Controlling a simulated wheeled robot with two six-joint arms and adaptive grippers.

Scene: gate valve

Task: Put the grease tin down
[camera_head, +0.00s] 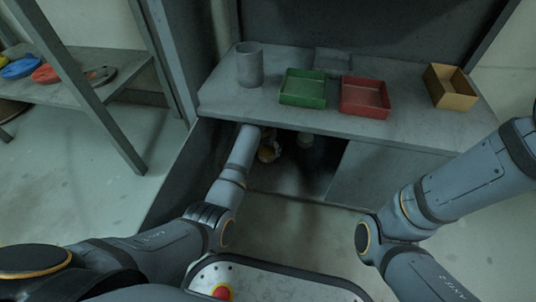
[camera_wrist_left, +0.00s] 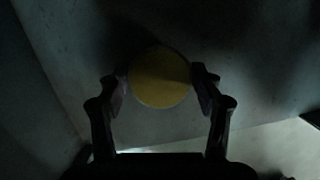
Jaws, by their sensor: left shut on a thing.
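The grease tin (camera_wrist_left: 160,78) shows in the left wrist view as a round yellow top between the two dark fingers. My left gripper (camera_wrist_left: 160,84) is shut on it, one finger at each side.
On the worktop (camera_head: 225,103) stand a grey cylinder (camera_head: 250,66), a green tray (camera_head: 303,88), a red tray (camera_head: 364,98) and a tan box (camera_head: 450,88). The worktop edge is just above my left forearm.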

